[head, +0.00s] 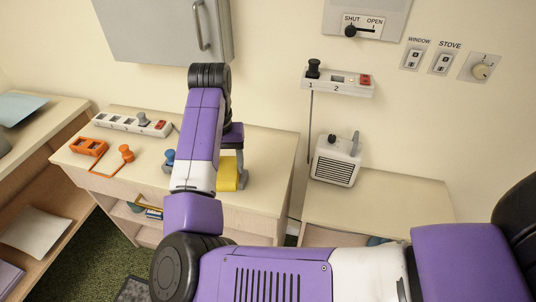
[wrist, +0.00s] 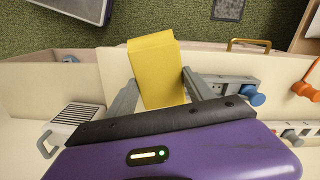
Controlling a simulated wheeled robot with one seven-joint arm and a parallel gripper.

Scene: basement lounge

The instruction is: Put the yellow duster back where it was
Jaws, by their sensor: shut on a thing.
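The yellow duster (head: 228,174) is a plain yellow block. It shows in the head view just below my gripper (head: 238,163), partly hidden by my arm, over the front right part of the wooden cabinet top (head: 262,160). In the wrist view the duster (wrist: 156,68) sits between the two grey fingers of my gripper (wrist: 159,84), which are shut on it. Its far end reaches toward the cabinet's front edge. I cannot tell whether it touches the cabinet top.
On the cabinet top, left of my arm, are a white socket strip (head: 132,124), an orange socket block (head: 88,147), an orange plug (head: 126,153) and a blue plug (head: 168,160). A white heater (head: 336,160) stands on the lower unit at right. A grey wall cabinet (head: 150,30) hangs above.

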